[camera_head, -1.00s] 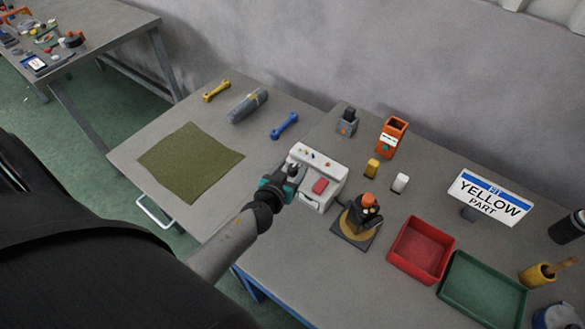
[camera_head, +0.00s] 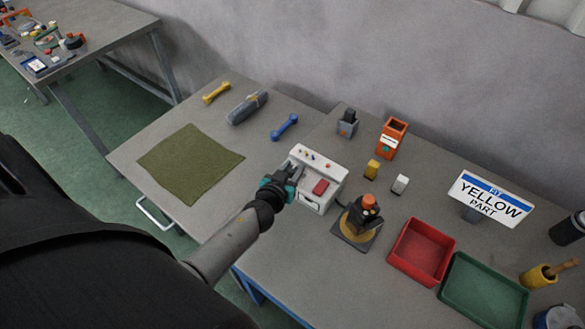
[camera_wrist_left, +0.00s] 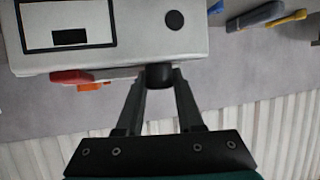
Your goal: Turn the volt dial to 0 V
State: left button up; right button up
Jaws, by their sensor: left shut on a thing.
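The white instrument box (camera_head: 331,171) stands near the middle of the bench, with small coloured fittings on top and a red block (camera_head: 320,187) at its front. In the left wrist view the box (camera_wrist_left: 140,38) fills the upper left, showing a black-framed panel (camera_wrist_left: 68,22) and a round black spot (camera_wrist_left: 174,19). My left gripper (camera_head: 289,178) is at the left side of the box. In the wrist view its fingers (camera_wrist_left: 158,88) are shut on a dark knob, the volt dial (camera_wrist_left: 158,75). The dial's marks and setting cannot be read. My right gripper is not in view.
A base with an orange-topped device (camera_head: 366,212) stands close to the right of the box. Beyond it are a red tray (camera_head: 421,262), a green tray (camera_head: 480,303) and a "yellow part" sign (camera_head: 490,198). A green mat (camera_head: 190,163) lies left.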

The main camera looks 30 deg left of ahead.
pick_arm(q)
jog(key=shift+m+h, duration=0.5)
jog(key=shift+h, duration=0.1)
grip_shut()
jog(key=m+h, duration=0.3)
jog(key=shift+a, duration=0.15)
jog(key=m+g+h, duration=0.1)
jog(key=m+h, duration=0.1)
jog(key=h, duration=0.1)
jog(key=shift+m, duration=0.3)
jog(key=m+g+h+b, duration=0.1)
jog(key=m+h+b, duration=0.1)
jog(key=shift+f+m+h, duration=0.15)
jog(key=shift+m+h, duration=0.15)
jog(key=shift+h, duration=0.1)
jog(key=m+g+h+b, duration=0.2)
jog(key=b, duration=0.1)
jog(key=shift+m+g+h+b, duration=0.4)
jog(key=shift+m+b, duration=0.1)
jog(key=shift+b, duration=0.05)
